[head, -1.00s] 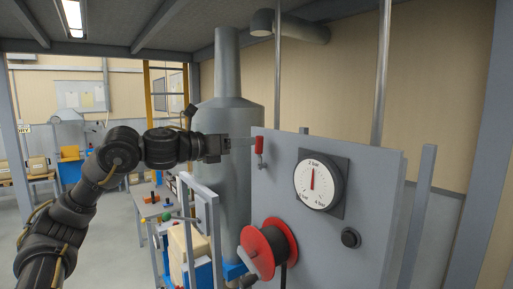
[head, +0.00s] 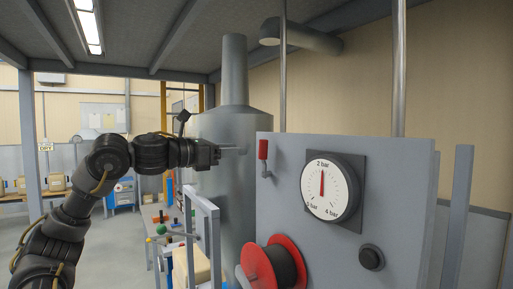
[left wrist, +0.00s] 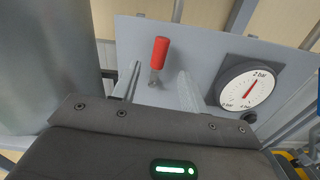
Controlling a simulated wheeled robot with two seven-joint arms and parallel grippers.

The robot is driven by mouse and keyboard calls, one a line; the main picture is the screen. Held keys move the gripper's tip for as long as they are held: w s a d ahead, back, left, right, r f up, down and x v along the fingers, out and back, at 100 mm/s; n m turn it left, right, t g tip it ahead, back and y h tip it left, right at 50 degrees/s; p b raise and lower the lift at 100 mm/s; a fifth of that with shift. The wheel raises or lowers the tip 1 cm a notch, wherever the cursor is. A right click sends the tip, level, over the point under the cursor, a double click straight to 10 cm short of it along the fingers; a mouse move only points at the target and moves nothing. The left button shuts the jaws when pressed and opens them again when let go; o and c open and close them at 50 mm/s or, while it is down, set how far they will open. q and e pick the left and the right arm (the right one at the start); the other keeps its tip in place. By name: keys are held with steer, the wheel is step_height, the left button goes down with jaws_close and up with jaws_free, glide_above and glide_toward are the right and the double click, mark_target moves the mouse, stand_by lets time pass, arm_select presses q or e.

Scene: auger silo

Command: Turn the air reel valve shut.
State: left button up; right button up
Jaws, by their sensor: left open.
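The air reel valve has a red handle (head: 263,150) standing upright on a small metal stem at the left edge of the grey panel (head: 290,200). In the left wrist view the red handle (left wrist: 160,52) stands above its metal stem, tilted slightly right. My left gripper (head: 240,151) is open and empty, level with the handle and to its left, with a small gap between them. In the left wrist view the handle appears ahead, between the two fingers (left wrist: 160,88). My right gripper is out of view.
A round pressure gauge (head: 328,186) on the panel has its red needle pointing up near 2 bar. A black knob (head: 371,257) sits below it. The red hose reel (head: 272,264) is at the panel's lower left. A grey silo (head: 235,130) stands behind my gripper.

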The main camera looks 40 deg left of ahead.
mark_target(265, 159)
arm_select(q)
steer(key=p+x, duration=0.2)
steer(key=x, duration=0.5)
steer(key=shift+w, duration=0.25)
steer(key=shift+d, duration=0.1)
jaws_close()
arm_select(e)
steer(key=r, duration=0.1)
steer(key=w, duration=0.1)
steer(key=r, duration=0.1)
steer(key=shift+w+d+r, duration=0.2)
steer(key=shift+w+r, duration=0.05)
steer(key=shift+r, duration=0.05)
